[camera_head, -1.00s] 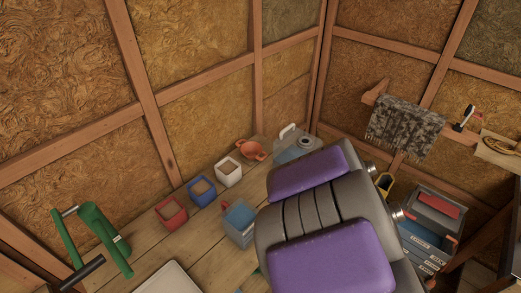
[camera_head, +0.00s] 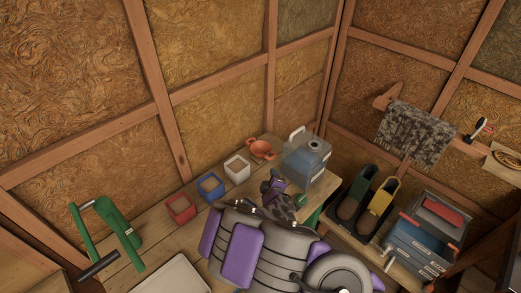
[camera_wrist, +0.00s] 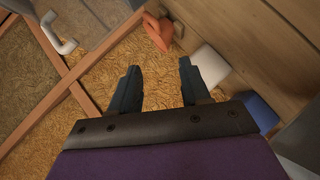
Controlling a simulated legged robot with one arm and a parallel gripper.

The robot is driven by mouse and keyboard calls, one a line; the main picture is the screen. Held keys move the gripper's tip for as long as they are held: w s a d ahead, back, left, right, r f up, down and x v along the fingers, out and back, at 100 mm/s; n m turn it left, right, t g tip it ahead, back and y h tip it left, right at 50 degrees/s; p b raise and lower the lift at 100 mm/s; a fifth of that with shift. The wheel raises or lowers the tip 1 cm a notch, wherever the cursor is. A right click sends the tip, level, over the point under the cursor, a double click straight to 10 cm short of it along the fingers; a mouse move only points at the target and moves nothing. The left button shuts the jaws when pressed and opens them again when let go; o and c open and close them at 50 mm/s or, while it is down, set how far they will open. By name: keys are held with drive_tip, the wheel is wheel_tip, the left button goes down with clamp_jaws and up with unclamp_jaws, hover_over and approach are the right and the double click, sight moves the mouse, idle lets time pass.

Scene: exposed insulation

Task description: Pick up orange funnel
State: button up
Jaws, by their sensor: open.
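The orange funnel (camera_head: 261,150) sits on the wooden bench near the back wall, between the white square container and the blue-grey jug.
A white container (camera_head: 237,168), a blue container (camera_head: 210,187) and a red container (camera_head: 180,208) stand left of the funnel. A blue-grey jug (camera_head: 308,160) stands close on its right. A green tool (camera_head: 120,232) is at the left. Toolboxes (camera_head: 428,235) are at the right.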

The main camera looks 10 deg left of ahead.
drive_tip(key=b+x, duration=0.4)
drive_tip(key=x, duration=0.7)
drive_tip(key=shift+w+a+f, duration=0.1)
drive_tip(key=shift+w+f, duration=0.05)
drive_tip(key=shift+f, duration=0.1)
drive_tip(key=shift+b+x, duration=1.45)
drive_tip(key=shift+x, duration=1.2)
drive_tip(key=shift+w, duration=0.4)
clamp_jaws()
